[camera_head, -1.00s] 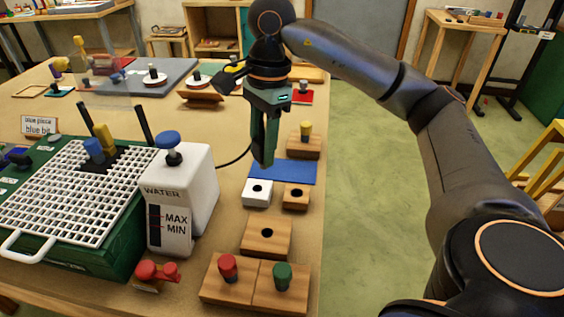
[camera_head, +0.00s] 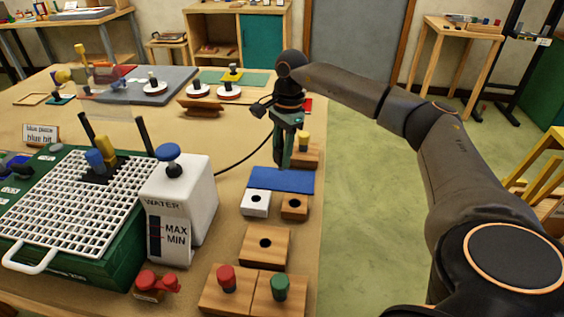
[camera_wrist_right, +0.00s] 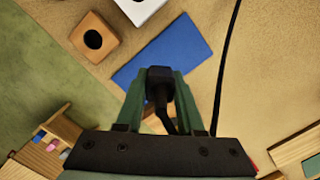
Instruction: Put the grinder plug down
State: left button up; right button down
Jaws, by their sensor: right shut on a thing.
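My right gripper (camera_head: 282,165) points down at the far edge of the blue pad (camera_head: 280,181), beside the wooden block with the yellow peg. In the right wrist view, the gripper (camera_wrist_right: 160,78) is shut on the black grinder plug (camera_wrist_right: 159,84), which sits between the green fingers. The blue pad (camera_wrist_right: 185,45) lies just beyond the plug there. I cannot tell whether the plug touches it. A black cord (camera_head: 245,153) runs from behind the white water tank toward the gripper. My left gripper is not in view.
The water tank (camera_head: 190,210) stands left of the pad. A white holed block (camera_head: 256,203) and wooden holed blocks (camera_head: 294,207) (camera_head: 265,244) stand in front. The yellow-peg block (camera_head: 304,152) is close right of the gripper. The table's right edge is near.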

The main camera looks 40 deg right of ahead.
jog(key=shift+w+d+f+p, duration=0.1)
jog(key=shift+f+p, duration=0.05)
jog(key=shift+f, duration=0.75)
jog(key=shift+d+f+p, duration=0.1)
jog(key=shift+f+p, duration=0.05)
jog(key=shift+f, duration=0.7)
jog(key=shift+f, duration=0.1)
jog(key=shift+f, duration=0.15)
jog(key=c, duration=0.5)
grip_release()
jog(key=r, duration=0.4)
jog(key=d+r, duration=0.1)
jog(key=r, duration=0.7)
jog(key=shift+d+r, duration=0.2)
jog(key=shift+r, duration=0.05)
